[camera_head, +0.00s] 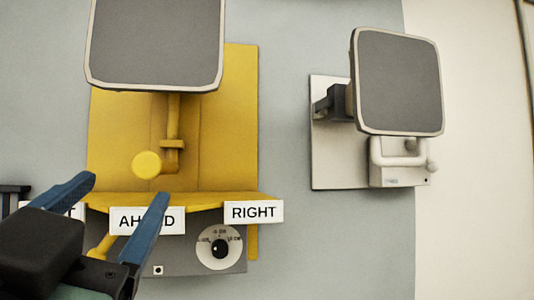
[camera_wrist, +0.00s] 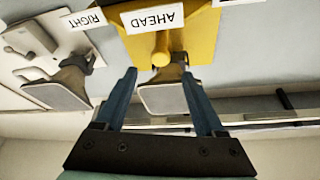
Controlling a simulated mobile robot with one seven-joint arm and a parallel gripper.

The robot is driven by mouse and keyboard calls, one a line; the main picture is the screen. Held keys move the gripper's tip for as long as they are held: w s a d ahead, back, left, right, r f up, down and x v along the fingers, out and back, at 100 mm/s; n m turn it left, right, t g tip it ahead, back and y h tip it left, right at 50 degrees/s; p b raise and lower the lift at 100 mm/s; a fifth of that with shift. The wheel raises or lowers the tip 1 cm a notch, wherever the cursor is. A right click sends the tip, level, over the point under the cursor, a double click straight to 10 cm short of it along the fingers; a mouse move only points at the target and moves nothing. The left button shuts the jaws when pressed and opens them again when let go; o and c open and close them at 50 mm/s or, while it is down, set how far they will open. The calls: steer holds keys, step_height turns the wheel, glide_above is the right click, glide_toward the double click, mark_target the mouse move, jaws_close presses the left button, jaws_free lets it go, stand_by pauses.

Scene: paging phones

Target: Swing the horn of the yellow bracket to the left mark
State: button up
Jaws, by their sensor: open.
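The yellow bracket (camera_head: 222,130) is fixed to the grey wall. Its horn (camera_head: 155,42), a dark grey panel with a pale rim, faces outward at the top and is cut off by the picture edge. A yellow knob (camera_head: 147,165) sits below it, above the AHEAD mark (camera_head: 146,220). The left mark (camera_head: 76,212) is mostly hidden behind my gripper. My gripper (camera_head: 122,190) is open and empty in front of the bracket's lower shelf. In the wrist view, upside down, the knob (camera_wrist: 161,58) and horn (camera_wrist: 168,97) appear between the open fingers; contact cannot be told.
The RIGHT mark (camera_head: 254,211) is at the shelf's right end. A dial (camera_head: 219,247) sits on a grey box below. A second, white bracket (camera_head: 330,160) with its own horn (camera_head: 398,82) hangs to the right. Bare wall lies between the two brackets.

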mark_target(146, 162)
steer(key=p+x, duration=0.2)
steer(key=x, duration=0.3)
steer(key=p+x, duration=0.3)
steer(key=x, duration=0.3)
steer(key=shift+r, duration=0.25)
steer(key=shift+w+a+p, duration=0.1)
steer(key=shift+w+p, duration=0.2)
steer(key=shift+w, duration=0.2)
jaws_close()
stand_by(0.5)
